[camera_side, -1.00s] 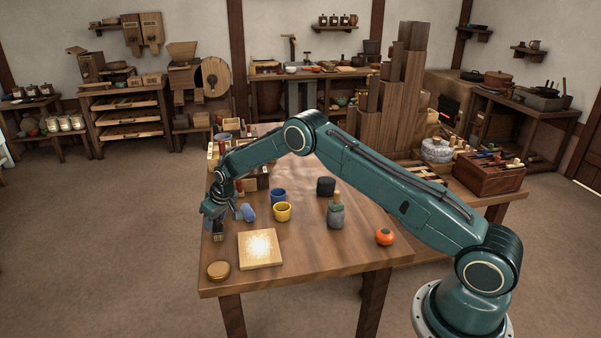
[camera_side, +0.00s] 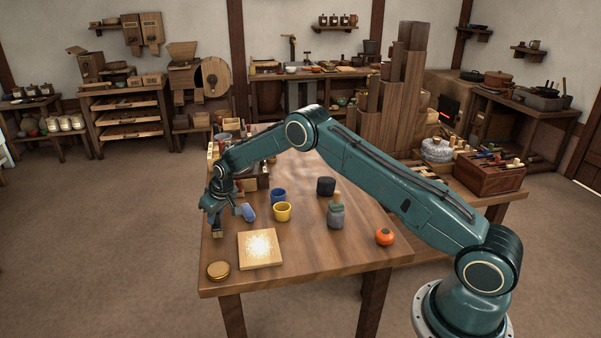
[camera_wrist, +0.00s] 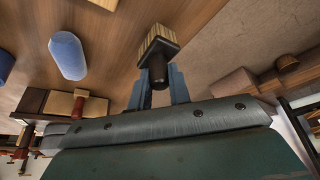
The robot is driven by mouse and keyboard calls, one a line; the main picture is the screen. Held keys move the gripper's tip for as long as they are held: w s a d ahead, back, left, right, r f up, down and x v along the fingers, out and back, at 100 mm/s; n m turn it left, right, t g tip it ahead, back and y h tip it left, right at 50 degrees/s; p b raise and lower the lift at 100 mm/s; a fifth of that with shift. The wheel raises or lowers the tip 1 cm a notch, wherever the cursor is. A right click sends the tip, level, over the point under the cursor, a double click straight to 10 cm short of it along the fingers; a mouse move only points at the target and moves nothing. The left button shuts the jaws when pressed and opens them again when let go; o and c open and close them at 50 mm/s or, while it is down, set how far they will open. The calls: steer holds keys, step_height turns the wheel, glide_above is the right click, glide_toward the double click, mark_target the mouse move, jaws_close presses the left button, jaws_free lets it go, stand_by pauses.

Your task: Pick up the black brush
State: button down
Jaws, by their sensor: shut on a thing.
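My gripper (camera_side: 215,212) is over the left edge of the wooden table in the side view. In the wrist view its two blue-grey fingers (camera_wrist: 159,84) are shut on the black brush (camera_wrist: 157,67). The brush has a black handle pointing toward the wrist and a pale, tan-striped bristle block at the far end. In the side view only the lower end of the brush (camera_side: 216,232) shows below the jaws, and the rest is hidden. It seems to be just above the table top.
A blue rounded piece (camera_side: 249,212) lies right of the gripper. A pale board (camera_side: 260,260) and a round brass-coloured tin (camera_side: 218,270) are in front.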

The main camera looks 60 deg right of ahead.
step_height(320, 180, up, 18)
steer(key=shift+r, duration=0.25)
stand_by(0.3)
stand_by(0.4)
